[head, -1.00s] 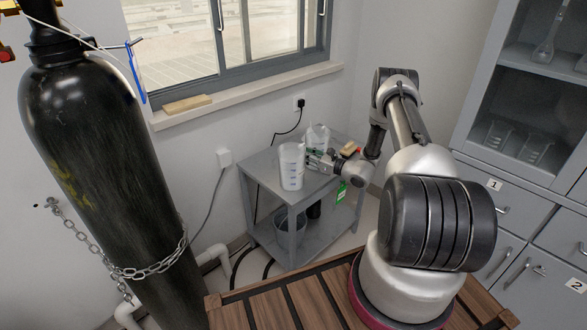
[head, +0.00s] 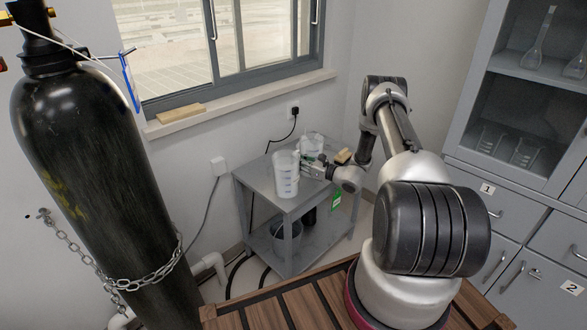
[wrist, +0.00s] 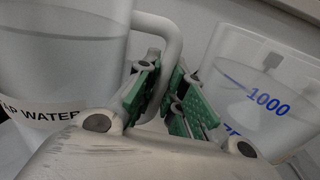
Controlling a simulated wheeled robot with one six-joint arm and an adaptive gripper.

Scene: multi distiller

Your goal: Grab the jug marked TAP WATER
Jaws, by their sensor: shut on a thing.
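The jug marked TAP WATER (wrist: 62,70) fills the left of the wrist view, its label partly cut off by the frame edge. In the head view it is the nearer translucent jug (head: 286,178), standing upright on the small grey table (head: 262,190). My gripper (wrist: 166,98), with green finger pads, is shut on the jug's handle (wrist: 172,42). In the head view my gripper (head: 308,168) reaches in from the right, against the jug's handle side. The lower part of the handle is partly hidden by the fingers.
A clear vessel marked 1000 (wrist: 258,92) stands close to the right of my fingers; it is behind the jug in the head view (head: 312,144). A wooden block (head: 343,156) lies nearby. A black gas cylinder (head: 85,140) is at left, grey cabinets (head: 500,150) at right.

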